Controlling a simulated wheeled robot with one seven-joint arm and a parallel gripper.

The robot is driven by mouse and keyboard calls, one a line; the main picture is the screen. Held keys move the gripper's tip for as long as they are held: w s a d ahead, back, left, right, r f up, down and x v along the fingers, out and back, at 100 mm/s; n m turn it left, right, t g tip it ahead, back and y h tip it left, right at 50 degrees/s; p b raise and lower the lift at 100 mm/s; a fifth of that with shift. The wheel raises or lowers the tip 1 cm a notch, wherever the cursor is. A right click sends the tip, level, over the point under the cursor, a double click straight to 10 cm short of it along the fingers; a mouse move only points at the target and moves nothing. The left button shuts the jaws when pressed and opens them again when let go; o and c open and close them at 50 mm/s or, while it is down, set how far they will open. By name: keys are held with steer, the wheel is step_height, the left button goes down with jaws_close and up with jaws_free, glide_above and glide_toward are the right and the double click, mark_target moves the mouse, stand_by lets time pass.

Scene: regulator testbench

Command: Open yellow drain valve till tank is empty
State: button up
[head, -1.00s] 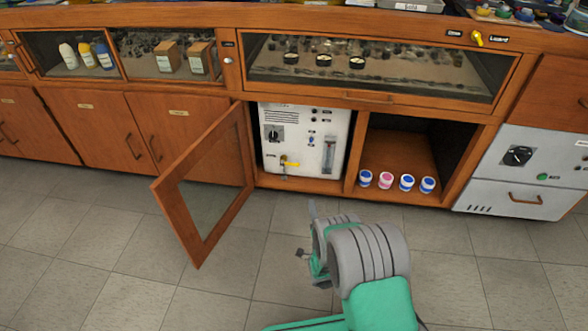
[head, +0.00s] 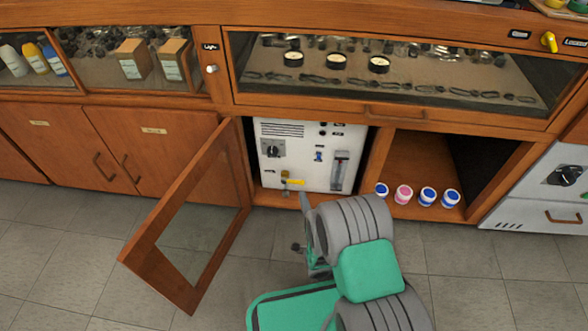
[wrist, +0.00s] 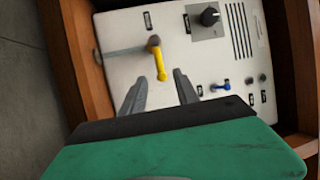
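The yellow drain valve (head: 294,182) is a short lever at the lower left of a white panelled unit (head: 300,135) inside the open cabinet. In the wrist view the yellow lever (wrist: 161,65) hangs from a brass-coloured body with a grey pipe. My gripper (wrist: 160,78) is open and empty. Its two grey fingers spread on either side of the lever's free end, and I cannot tell whether either touches it. In the head view my arm hides most of the gripper. A clear vertical gauge (head: 340,170) sits on the unit's right side. Its level is too small to read.
The wood-framed glass door (head: 190,215) stands open left of the unit. An open compartment to the right holds several blue- and pink-lidded jars (head: 404,194). A glass-fronted case (head: 385,75) runs above. The tiled floor (head: 60,240) is clear at the left.

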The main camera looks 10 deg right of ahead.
mark_target(298, 181)
steer(key=b+x, duration=0.3)
steer(key=x, duration=0.4)
steer(key=shift+w+f, duration=0.1)
steer(key=shift+w, duration=0.15)
steer(key=shift+w+r, duration=0.2)
steer(key=shift+w, duration=0.05)
steer(key=shift+c, duration=0.4)
jaws_close()
stand_by(0.4)
